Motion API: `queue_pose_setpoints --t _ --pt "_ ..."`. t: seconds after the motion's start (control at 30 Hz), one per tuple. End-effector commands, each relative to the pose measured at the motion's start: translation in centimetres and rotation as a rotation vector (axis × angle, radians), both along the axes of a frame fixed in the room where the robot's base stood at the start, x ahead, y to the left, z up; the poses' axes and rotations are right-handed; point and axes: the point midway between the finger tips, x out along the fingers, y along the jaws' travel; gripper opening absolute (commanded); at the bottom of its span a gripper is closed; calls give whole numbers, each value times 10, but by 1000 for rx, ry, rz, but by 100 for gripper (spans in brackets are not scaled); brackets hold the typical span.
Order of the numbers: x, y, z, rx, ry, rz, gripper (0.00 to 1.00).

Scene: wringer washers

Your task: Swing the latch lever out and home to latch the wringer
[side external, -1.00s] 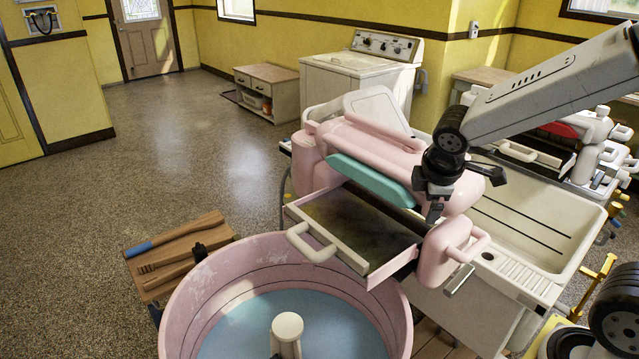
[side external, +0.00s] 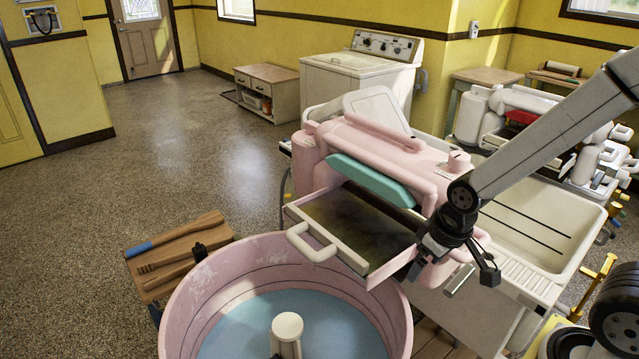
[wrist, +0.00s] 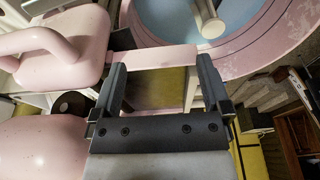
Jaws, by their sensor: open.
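The pink wringer (side external: 385,165) stands over the pink tub (side external: 178,300), with a teal strip along its front. My gripper (side external: 424,252) is low at the right end of the wringer, in front of its pink end housing. In the wrist view my gripper (wrist: 160,68) is open, with its fingers apart and a pink bar (wrist: 165,57) crossing between their tips. I cannot tell whether they touch it or whether it is the latch lever. A looped pink handle (wrist: 40,38) is left of the fingers. A small grey-green bar (side external: 457,281) shows below my gripper.
A drain tray (side external: 365,225) with a white front handle (side external: 310,243) juts over the tub. A white sink (side external: 535,220) is to the right behind my arm. A wooden rack with tools (side external: 180,255) stands left of the tub. Open floor lies further left.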

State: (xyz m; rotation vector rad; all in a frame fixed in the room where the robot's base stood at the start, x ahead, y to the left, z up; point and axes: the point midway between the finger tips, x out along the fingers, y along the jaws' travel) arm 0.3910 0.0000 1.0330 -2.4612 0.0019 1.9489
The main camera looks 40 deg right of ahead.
Motion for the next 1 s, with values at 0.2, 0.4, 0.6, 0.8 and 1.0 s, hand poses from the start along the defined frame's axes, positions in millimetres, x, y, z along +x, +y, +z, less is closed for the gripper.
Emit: queue_pose_setpoints --t 0.2,0.4,0.6,0.8,1.0 --pt "0 0 0 0 0 2 98" --pt "6 0 3 0 -6 4 74" --pt "35 -1 16 5 -38 13 74" --pt "89 -4 43 16 -97 34 74" --pt "142 -10 74 25 -153 56 74"
